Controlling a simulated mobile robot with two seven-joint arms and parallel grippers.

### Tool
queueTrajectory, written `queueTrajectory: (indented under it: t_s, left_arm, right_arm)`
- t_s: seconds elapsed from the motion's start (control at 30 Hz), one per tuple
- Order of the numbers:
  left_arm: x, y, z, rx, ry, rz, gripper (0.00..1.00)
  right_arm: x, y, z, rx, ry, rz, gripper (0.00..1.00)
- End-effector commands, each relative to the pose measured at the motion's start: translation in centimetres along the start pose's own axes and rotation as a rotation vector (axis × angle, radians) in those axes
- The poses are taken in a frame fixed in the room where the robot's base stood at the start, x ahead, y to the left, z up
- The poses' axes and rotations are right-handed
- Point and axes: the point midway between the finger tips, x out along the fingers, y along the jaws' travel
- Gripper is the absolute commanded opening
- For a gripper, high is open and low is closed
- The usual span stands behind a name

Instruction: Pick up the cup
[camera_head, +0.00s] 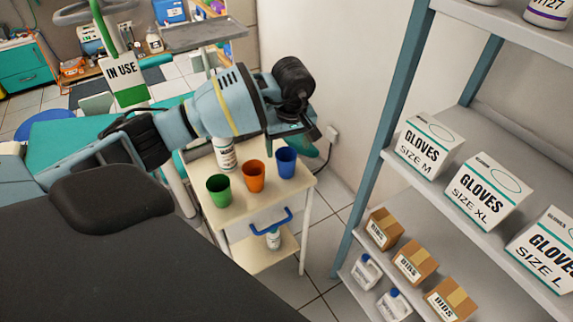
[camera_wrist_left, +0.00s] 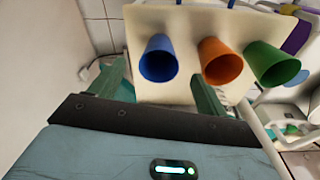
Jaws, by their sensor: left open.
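A green cup (camera_head: 219,190), an orange cup (camera_head: 253,176) and a blue cup (camera_head: 286,163) stand upright in a row on a small cream trolley (camera_head: 219,228). My left gripper (camera_head: 296,138) is above and behind the blue cup, open and empty. In the left wrist view, the blue cup (camera_wrist_left: 158,60) shows between the two green fingers of the gripper (camera_wrist_left: 160,80), apart from them. The orange cup (camera_wrist_left: 221,62) and the green cup (camera_wrist_left: 272,66) are to the right there. My right gripper is not in view.
A white bottle (camera_head: 225,155) stands on the trolley behind the cups, partly hidden by my left arm. A blue handle (camera_head: 270,224) is on the trolley's front. A shelf rack (camera_head: 372,140) with glove boxes (camera_head: 487,190) stands to the right, beside the wall.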

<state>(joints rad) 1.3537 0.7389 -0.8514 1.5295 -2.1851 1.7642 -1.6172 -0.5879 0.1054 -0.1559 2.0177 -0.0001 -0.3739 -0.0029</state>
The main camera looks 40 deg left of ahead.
Motion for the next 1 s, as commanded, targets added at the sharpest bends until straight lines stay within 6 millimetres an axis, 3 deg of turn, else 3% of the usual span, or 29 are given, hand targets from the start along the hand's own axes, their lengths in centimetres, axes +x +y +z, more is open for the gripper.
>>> queueTrajectory:
  t_s: [0.23,0.47,0.8,1.0]
  left_arm:
    - [2.3,0.0,0.1,-0.001,-0.004,0.0,0.76]
    - [3.0,0.0,-0.1,-0.002,-0.004,0.0,0.76]
    - [7.2,0.0,-0.7,-0.002,-0.006,0.002,0.76]
    - [7.8,0.0,-0.7,-0.001,-0.004,0.002,0.76]
  right_arm:
    - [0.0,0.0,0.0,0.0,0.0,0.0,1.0]
    - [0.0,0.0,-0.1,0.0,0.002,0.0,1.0]
    - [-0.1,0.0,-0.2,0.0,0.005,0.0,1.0]
    - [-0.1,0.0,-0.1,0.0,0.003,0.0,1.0]
